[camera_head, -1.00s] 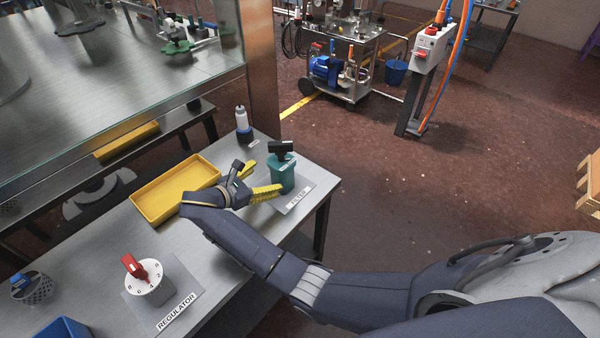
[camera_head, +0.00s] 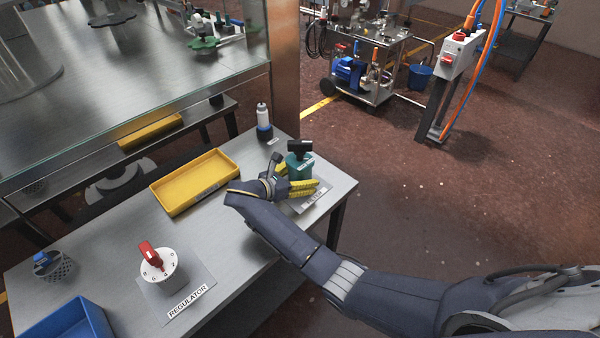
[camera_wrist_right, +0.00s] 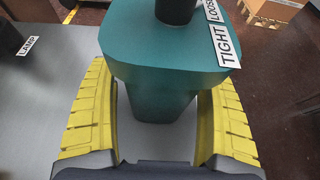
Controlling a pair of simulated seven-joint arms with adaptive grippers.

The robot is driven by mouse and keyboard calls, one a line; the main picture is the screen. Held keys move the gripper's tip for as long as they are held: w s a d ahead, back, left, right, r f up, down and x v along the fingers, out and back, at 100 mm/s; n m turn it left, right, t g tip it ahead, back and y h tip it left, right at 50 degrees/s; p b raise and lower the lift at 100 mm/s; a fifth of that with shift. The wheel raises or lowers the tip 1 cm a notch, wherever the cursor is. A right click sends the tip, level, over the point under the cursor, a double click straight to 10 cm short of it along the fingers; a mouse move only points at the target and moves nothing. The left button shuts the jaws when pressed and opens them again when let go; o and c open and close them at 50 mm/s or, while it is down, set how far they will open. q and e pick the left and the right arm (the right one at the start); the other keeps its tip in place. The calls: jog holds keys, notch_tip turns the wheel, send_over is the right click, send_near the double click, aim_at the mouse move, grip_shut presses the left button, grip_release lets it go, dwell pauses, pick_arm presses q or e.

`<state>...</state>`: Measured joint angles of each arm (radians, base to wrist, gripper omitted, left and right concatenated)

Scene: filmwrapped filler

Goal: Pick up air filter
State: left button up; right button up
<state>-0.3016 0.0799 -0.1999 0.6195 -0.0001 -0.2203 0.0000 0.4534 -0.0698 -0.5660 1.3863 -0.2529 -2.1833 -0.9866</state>
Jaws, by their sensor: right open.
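The air filter (camera_head: 299,167) is a teal cylinder with a black T-shaped top. It stands upright on the plate with a partly hidden label, near the right end of the steel table. My right gripper (camera_head: 303,188) is open at the filter. In the right wrist view, the teal filter body (camera_wrist_right: 160,95) stands between the two yellow fingers of the gripper (camera_wrist_right: 160,120), one on each side, with a narrow gap visible at each. A label reading TIGHT and LOOSE is on its rim. My left gripper is not in view.
A yellow tray (camera_head: 160,200) lies left of the gripper. The regulator with a red handle (camera_head: 157,263), a blue bin (camera_head: 97,318) and a mesh cup (camera_head: 56,267) are at the left front.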

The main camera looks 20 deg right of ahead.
jog(key=c, duration=1.5)
jog(key=shift+o, duration=0.2)
jog(key=shift+r, duration=0.2)
notch_tip(320, 180, up, 20)
jog(key=shift+f, duration=0.15)
